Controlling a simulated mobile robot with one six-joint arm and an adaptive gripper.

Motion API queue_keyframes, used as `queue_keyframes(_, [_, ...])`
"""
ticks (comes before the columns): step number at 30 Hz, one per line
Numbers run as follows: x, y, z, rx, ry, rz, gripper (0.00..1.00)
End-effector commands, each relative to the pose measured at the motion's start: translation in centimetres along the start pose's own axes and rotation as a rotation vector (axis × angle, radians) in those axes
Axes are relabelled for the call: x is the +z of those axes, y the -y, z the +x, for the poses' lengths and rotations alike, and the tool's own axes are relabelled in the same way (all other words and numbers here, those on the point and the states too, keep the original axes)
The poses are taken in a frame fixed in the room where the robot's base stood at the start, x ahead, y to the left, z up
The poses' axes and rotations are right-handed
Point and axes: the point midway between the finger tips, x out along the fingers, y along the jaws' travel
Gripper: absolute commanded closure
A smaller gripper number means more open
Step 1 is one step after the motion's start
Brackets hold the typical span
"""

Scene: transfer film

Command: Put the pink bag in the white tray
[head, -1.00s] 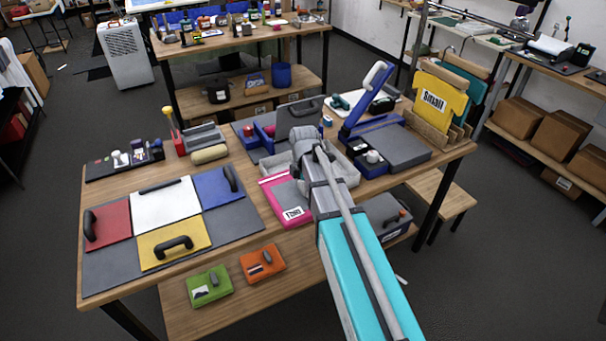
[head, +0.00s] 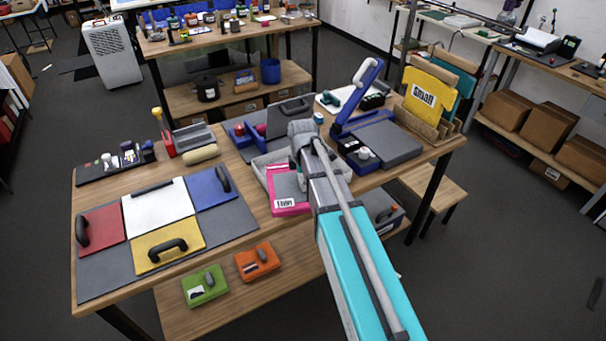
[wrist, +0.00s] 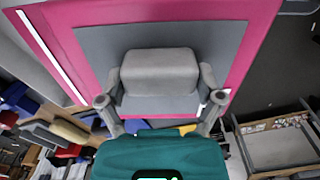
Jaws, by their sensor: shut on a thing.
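The pink bag (head: 290,210) has a grey panel, a white label and a grey block-like handle (wrist: 160,72). In the wrist view its pink face (wrist: 258,45) fills the upper part. My gripper (wrist: 160,100) is shut on the handle, with one finger at each side. In the head view the bag is under my wrist, overlapping the front left of the white tray (head: 257,164). The tray is shallow and pale grey-white. My arm and the bag hide much of it. I cannot tell whether the bag touches the tray.
Blue bins (head: 240,134) and a grey case stand behind the tray. A blue press-like device (head: 358,98) and a grey slab (head: 388,145) are to its right. Coloured boards (head: 165,245) lie at the left. Green (head: 205,285) and orange (head: 257,261) bags lie on the lower shelf.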

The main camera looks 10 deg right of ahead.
Motion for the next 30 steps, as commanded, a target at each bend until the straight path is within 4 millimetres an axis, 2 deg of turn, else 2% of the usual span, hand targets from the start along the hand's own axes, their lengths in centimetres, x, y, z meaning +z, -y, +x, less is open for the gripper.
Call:
queue_keyframes(3, [1.1,-0.3,-1.0,0.001,0.001,0.168,0.74])
queue_keyframes(21, [6.8,-1.4,-4.1,0.008,0.006,1.022,0.74])
queue_keyframes(30, [8.0,-1.5,-4.7,0.011,0.007,1.225,0.74])
